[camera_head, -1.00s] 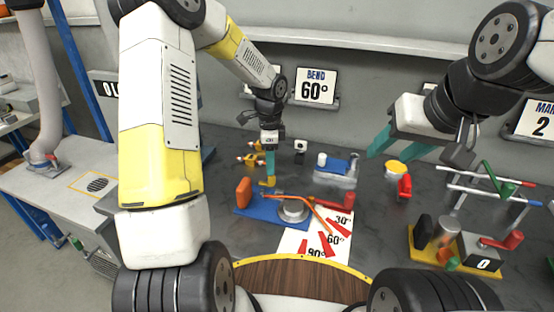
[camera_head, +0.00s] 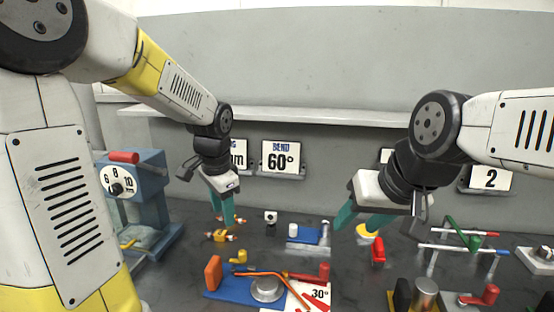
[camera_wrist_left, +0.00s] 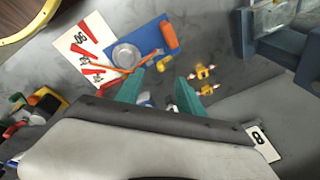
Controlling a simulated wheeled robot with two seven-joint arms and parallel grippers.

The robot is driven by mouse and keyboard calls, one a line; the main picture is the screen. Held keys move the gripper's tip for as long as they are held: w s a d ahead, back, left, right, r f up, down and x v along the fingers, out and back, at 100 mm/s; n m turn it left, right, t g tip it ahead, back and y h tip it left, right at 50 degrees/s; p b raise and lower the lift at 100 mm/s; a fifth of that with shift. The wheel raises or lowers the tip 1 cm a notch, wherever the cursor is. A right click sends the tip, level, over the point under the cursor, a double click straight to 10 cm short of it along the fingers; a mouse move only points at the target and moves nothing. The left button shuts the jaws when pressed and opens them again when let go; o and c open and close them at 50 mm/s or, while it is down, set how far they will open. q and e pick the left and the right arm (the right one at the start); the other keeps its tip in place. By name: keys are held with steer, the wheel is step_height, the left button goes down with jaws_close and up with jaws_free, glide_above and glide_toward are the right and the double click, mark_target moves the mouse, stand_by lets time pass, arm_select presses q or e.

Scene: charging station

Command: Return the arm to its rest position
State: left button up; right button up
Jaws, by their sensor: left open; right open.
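My left gripper (camera_head: 223,208) is in the head view left of centre, raised above the bench with its teal fingers pointing down. It is open and nothing shows between its fingers. In the left wrist view its fingers (camera_wrist_left: 157,86) are spread, with the bench beyond them. Below the left gripper, a blue bending plate (camera_head: 225,280) carries an orange block (camera_head: 213,273), a grey round post (camera_head: 267,289) and an orange bent rod (camera_head: 250,272).
A blue-grey machine with a dial (camera_head: 118,184) stands at the left. Small yellow fittings (camera_head: 217,236) lie below the left gripper. A rack with rods (camera_head: 460,247) and a red-handled fixture (camera_head: 484,297) are at the right. The wall with a "60°" sign (camera_head: 283,157) is behind.

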arm_select(q)
steer(key=s+r+n+t+h, duration=0.1)
steer(key=s+r+n, duration=0.3)
steer(key=s, duration=0.4)
steer(key=s+r+n+t+h, duration=0.1)
steer(key=s+r+n+t, duration=0.1)
steer(key=s+n, duration=0.3)
steer(key=s+r, duration=0.1)
steer(key=s, duration=0.2)
steer(key=shift+r+t, duration=0.4)
steer(key=shift+a, duration=0.1)
stand_by(1.6)
